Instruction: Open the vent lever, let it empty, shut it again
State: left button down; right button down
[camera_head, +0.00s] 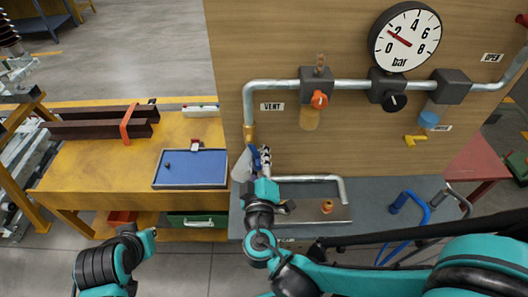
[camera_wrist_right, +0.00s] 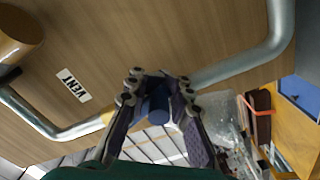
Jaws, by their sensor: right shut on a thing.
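The vent line is a grey pipe (camera_head: 247,100) with a white VENT label (camera_head: 272,106) beside it; the label also shows in the wrist view (camera_wrist_right: 73,86). At its lower end is a blue vent lever (camera_head: 254,154). My right gripper (camera_head: 264,158) is shut on the lever, whose blue end (camera_wrist_right: 157,105) sits between the fingers in the wrist view. The fingers hide much of the lever, so its exact angle is unclear. The gauge (camera_head: 405,37) has its red needle a little below 2 bar. My left arm shows at lower left; its fingers are not visible.
An orange knob (camera_head: 320,99), a black knob (camera_head: 394,101) and a blue cap (camera_head: 429,119) sit along the upper pipe. A translucent piece (camera_head: 242,166) hangs beside the lever. A blue tray (camera_head: 190,168) lies on the yellow table at left. A bent pipe (camera_head: 343,188) stands right of my gripper.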

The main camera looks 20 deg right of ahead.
jog(key=shift+w+a+m, duration=0.25)
jog(key=shift+a+m, duration=0.45)
jog(key=shift+m, duration=0.2)
jog(key=shift+r, duration=0.1)
jog(key=c, duration=1.5)
grip_release()
jog(key=shift+a, duration=0.2)
jog(key=shift+d, duration=0.1)
jog(key=shift+v, duration=3.75)
